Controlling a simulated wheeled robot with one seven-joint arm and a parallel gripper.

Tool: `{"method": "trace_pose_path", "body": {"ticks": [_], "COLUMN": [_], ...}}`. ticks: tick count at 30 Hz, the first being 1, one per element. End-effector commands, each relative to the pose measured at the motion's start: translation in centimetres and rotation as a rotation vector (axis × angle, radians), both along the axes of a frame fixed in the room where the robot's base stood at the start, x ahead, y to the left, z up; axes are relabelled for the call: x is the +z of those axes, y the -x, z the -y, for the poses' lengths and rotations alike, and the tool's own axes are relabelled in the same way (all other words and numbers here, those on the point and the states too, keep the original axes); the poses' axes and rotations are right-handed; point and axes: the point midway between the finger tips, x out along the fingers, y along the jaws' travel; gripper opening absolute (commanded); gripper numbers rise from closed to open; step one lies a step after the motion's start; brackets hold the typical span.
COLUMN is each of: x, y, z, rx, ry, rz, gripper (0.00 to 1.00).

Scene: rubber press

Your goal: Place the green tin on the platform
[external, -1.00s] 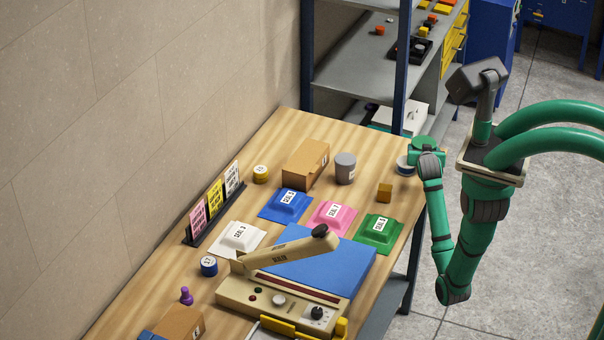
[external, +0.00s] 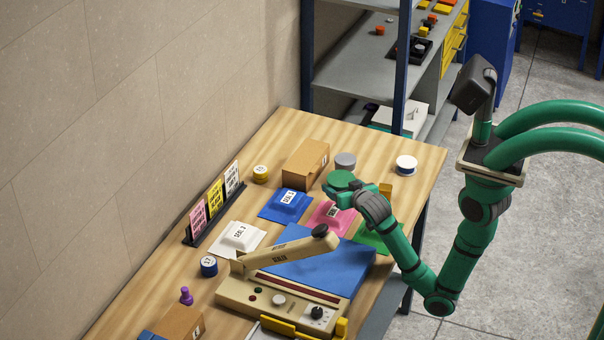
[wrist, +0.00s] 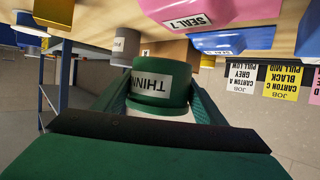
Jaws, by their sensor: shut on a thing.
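The green tin (wrist: 155,85) has a pale label reading "THINN" and shows upside down in the wrist view. My gripper (external: 350,190) is shut on it, with a finger on each side. In the external view the green tin (external: 340,180) is at the end of my arm, over the area of the pink seal pad. The press has a flat blue platform (external: 330,265) nearer the camera, with a beige lever arm (external: 285,250) reaching over part of it. My gripper is behind the blue platform. The height of the tin above the table is hard to tell.
Pink (external: 330,217), blue (external: 285,205), white (external: 238,238) and green (external: 372,240) pads lie around the press. A grey tin (external: 345,160), a cardboard box (external: 305,163) and a white-and-blue tin (external: 406,165) stand behind. Card holders (external: 215,205) stand by the wall.

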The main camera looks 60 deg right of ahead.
Motion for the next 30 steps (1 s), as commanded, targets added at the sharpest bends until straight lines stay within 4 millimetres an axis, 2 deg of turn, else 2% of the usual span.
{"method": "trace_pose_path", "body": {"ticks": [1, 9, 18, 21, 24, 30], "x": [0.3, 1.0, 1.7, 1.9, 2.0, 1.6], "y": [-0.5, -1.3, 0.0, 0.7, 1.3, 1.8], "z": [-2.1, -11.6, -22.3, -24.9, -26.7, -28.1], "rx": [0.032, 0.154, 0.293, 0.326, 0.348, 0.367], "ry": [0.003, 0.004, 0.005, 0.006, 0.005, 0.005], "rz": [0.004, 0.006, 0.008, 0.009, 0.009, 0.008], "gripper": [0.22, 0.22, 0.22, 0.22, 0.22, 0.22]}}
